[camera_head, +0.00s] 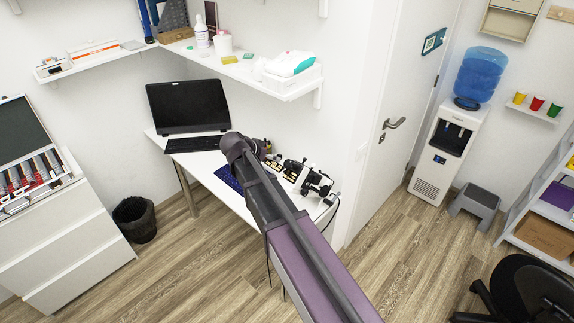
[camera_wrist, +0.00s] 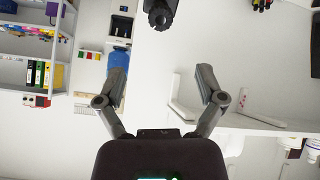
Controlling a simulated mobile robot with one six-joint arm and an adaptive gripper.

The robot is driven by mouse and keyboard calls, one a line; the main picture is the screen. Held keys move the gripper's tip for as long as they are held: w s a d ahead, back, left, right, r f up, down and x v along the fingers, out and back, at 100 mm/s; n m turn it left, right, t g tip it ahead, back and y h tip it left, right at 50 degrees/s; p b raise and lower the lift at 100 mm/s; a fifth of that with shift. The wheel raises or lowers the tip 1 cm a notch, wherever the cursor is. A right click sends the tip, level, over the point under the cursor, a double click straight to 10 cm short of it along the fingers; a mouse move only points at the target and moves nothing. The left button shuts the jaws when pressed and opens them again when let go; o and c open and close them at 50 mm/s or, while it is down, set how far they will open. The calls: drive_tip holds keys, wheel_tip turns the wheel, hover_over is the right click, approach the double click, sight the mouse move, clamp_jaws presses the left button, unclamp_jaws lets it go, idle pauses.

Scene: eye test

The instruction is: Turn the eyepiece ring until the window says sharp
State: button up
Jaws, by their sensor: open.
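The optical instrument (camera_head: 312,182), black and white, stands on the white corner desk to the right of my arm in the head view. Its eyepiece ring and window are too small to make out there. In the wrist view a dark, round-ended part (camera_wrist: 158,14), which looks like the eyepiece, is cut off by the top edge. My gripper (camera_wrist: 160,72) is open and empty, its two fingers spread wide below that part and apart from it. In the head view my arm hides the gripper. No window text can be read in either view.
The desk (camera_head: 215,163) also bears a laptop (camera_head: 188,106), a keyboard (camera_head: 195,143) and a blue mat (camera_head: 229,180). A wall shelf (camera_head: 262,82) with bottles and boxes hangs above. A door (camera_head: 400,85) and water cooler (camera_head: 442,150) are at right. The floor in front is partly clear.

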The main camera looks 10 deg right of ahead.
sight(287, 164)
drive_tip(key=b+x, duration=0.8)
drive_tip(key=x, duration=0.3)
drive_tip(key=shift+w+f, duration=0.1)
drive_tip(key=shift+f, duration=0.1)
drive_tip(key=shift+b+x, duration=0.7)
drive_tip(key=shift+x, duration=0.5)
drive_tip(key=shift+r, duration=0.1)
drive_tip(key=c, duration=1.2)
drive_tip(key=shift+o, duration=0.2)
drive_tip(key=shift+a, duration=0.1)
